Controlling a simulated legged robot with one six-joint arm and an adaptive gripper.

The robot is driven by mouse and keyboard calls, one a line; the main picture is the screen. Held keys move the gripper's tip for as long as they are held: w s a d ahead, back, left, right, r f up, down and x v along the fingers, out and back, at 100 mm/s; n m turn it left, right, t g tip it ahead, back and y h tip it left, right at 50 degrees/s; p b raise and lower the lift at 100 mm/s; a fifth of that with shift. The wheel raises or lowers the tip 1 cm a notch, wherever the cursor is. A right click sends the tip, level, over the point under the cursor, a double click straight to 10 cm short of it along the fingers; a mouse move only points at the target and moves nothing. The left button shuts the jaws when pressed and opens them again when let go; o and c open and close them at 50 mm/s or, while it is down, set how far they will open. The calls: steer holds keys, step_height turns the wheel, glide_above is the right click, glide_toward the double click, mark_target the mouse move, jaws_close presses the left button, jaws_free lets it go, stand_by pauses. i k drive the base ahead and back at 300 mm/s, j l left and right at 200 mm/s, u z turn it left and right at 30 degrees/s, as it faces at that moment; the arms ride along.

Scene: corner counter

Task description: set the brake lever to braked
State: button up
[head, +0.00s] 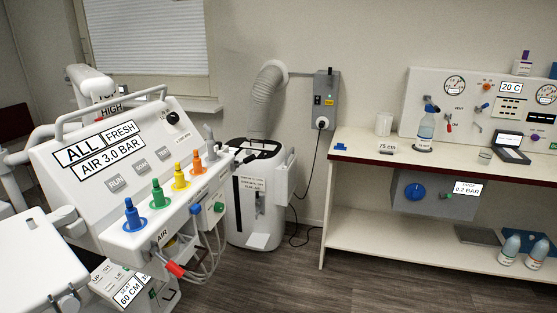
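No part in view is plainly marked as the brake lever, and no "braked" label can be read. A white console (75,190) stands at the left, with a sloped face and labels reading "ALL", "FRESH" and "AIR 3.0 BAR". A small red handle-like part (174,269) shows below its front edge, beside hanging tubes; I cannot tell whether it is the lever. Another small red part (448,124) is on the gauge panel (470,84) at the right. My gripper is not in view.
Blue, green, yellow and orange pegs (157,193) line the console's front. A white wheeled-looking unit (248,215) with a grey hose stands behind it. A counter (360,148) with a lower shelf runs along the right. The wooden floor (330,285) between is clear.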

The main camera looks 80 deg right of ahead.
mark_target(246, 160)
steer(key=z, duration=2.45)
